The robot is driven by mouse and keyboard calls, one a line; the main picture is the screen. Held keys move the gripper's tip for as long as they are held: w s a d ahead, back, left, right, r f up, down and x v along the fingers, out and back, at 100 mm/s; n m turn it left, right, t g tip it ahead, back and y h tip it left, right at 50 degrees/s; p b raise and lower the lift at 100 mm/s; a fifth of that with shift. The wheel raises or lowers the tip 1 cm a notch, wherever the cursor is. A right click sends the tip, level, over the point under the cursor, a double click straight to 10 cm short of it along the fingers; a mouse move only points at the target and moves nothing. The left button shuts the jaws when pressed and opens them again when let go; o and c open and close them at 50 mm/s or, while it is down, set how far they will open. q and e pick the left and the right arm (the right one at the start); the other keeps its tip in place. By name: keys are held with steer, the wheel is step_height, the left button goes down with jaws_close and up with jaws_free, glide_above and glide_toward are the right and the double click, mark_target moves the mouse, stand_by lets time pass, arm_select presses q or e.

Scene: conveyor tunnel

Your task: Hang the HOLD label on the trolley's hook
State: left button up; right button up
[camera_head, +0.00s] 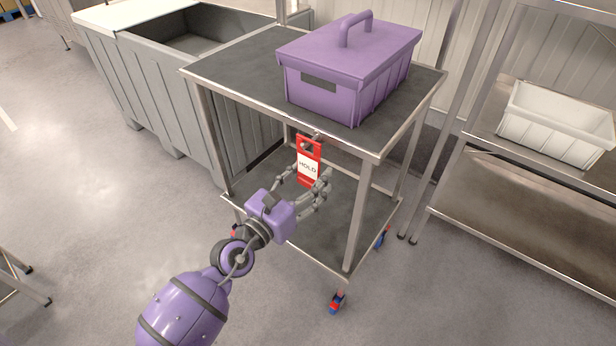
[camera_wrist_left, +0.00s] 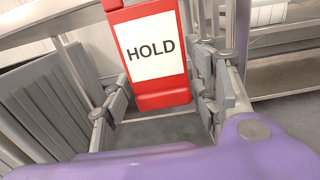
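The HOLD label (camera_head: 308,168) is a red tag with a white panel, upright at the front edge of the trolley (camera_head: 233,75). Its top opening is at the small hook (camera_head: 317,137) under the trolley's upper shelf, and it appears to hang there. Exact contact at the hook is too small to tell. My left gripper (camera_head: 304,181) is open, with one finger on each side of the label's lower part. In the left wrist view the label (camera_wrist_left: 160,97) stands between the spread fingers, with narrow gaps beside it. My right gripper is not in view.
A purple lidded box (camera_head: 330,90) stands on the trolley's top shelf. A large grey bin (camera_head: 150,85) is behind left. A rack (camera_head: 520,190) with a white crate (camera_head: 555,128) stands at right.

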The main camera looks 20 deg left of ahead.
arm_select(q)
steer(key=shift+o, duration=0.7)
steer(key=shift+s+a, duration=0.1)
steer(key=shift+s, duration=0.05)
steer(key=v, duration=1.1)
steer(key=shift+s, duration=0.35)
